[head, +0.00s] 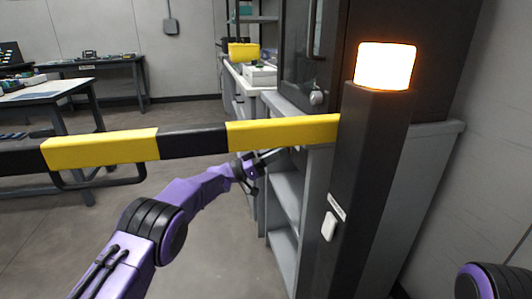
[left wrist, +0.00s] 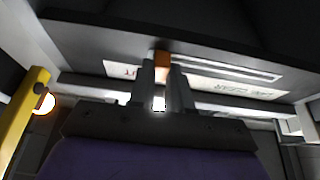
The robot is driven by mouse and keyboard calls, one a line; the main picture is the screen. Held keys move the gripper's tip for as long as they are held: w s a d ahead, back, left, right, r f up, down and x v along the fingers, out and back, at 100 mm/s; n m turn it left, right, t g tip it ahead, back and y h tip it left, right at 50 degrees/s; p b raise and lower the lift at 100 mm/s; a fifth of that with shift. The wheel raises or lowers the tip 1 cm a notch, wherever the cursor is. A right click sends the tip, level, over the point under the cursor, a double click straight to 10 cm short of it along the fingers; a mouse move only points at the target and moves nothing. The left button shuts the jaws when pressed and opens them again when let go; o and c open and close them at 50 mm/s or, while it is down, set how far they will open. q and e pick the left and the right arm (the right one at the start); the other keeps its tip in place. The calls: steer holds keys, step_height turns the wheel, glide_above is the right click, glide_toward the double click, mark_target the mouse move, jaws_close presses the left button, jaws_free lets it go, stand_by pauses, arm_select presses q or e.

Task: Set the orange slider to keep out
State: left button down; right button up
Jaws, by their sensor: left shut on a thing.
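The orange slider (left wrist: 162,64) shows in the left wrist view between my left gripper's fingertips (left wrist: 161,88), on the underside or face of a grey panel. My left gripper is shut on it. A white label strip (left wrist: 120,69) lies to the left of the slider and another white label (left wrist: 230,84) to the right; I cannot read their words fully. In the head view my left gripper (head: 268,157) reaches in just below the striped barrier, at the grey shelf unit. The slider cannot be made out there. My right gripper is out of view.
A yellow and black barrier bar (head: 190,142) crosses the head view above my left arm. A dark post (head: 370,190) with a lit orange lamp (head: 385,66) stands to the right. Grey shelves (head: 284,215) lie behind. Benches (head: 40,92) stand at the back left.

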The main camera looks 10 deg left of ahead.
arm_select(q)
steer(key=shift+s+d, duration=0.1)
steer(key=shift+d, duration=0.25)
steer(key=c, duration=1.4)
jaws_free()
steer(key=o, duration=0.4)
steer(key=shift+d+g, duration=0.15)
steer(key=shift+g, duration=0.15)
steer(key=shift+c, duration=0.2)
steer(key=b+v, duration=0.3)
steer(key=v, duration=0.8)
